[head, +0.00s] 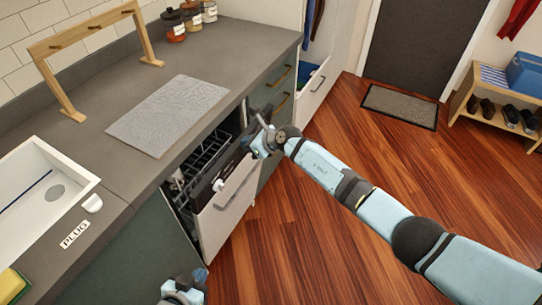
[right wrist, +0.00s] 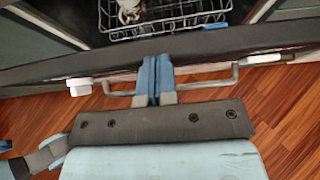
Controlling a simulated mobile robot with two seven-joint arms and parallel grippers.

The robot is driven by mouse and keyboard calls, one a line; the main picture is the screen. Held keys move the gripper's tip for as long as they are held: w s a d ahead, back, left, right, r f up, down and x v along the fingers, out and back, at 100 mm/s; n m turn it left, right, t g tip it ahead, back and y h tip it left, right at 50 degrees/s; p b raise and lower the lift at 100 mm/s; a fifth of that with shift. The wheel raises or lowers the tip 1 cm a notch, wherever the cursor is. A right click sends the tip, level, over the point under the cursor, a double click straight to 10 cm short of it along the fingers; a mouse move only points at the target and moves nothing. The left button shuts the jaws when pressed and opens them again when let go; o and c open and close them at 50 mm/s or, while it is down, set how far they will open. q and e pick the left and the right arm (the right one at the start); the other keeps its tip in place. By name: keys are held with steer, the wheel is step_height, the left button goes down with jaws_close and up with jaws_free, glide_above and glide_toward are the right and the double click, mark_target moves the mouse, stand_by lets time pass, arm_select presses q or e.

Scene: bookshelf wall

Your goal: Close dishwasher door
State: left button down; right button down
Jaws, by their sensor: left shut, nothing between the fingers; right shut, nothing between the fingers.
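The dishwasher under the counter stands partly open. Its door (head: 228,208) has a pale front and a dark top edge, and tilts outward. In the right wrist view the dark door edge (right wrist: 60,70) crosses the picture, with the bar handle (right wrist: 205,85) on its outer side. My right gripper (head: 258,142) is at the door's upper edge in the head view. Its blue fingers (right wrist: 154,78) are together, empty, and overlap the handle and door edge; contact is unclear. My left gripper (head: 197,280) is shut and empty at the bottom edge, low in front of the cabinets, partly cut off.
A wire rack (head: 203,160) is inside the dishwasher, with a small item (right wrist: 130,10) in it. The counter (head: 225,48) above holds a grey mat (head: 168,113) and a wooden rack (head: 95,25). A drawer (head: 313,90) stands open beyond. The wooden floor (head: 290,220) is clear.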

mark_target(237, 140)
steer(key=shift+w+a+r, duration=0.1)
steer(key=shift+w+a, duration=0.2)
steer(key=shift+a, duration=0.3)
steer(key=shift+w+a+r, duration=0.1)
steer(key=shift+w+a, duration=0.15)
steer(key=shift+a, duration=0.3)
steer(key=shift+w+a+r, duration=0.1)
steer(key=shift+w+a, duration=0.2)
steer(key=shift+a, duration=0.3)
steer(key=shift+f, duration=0.1)
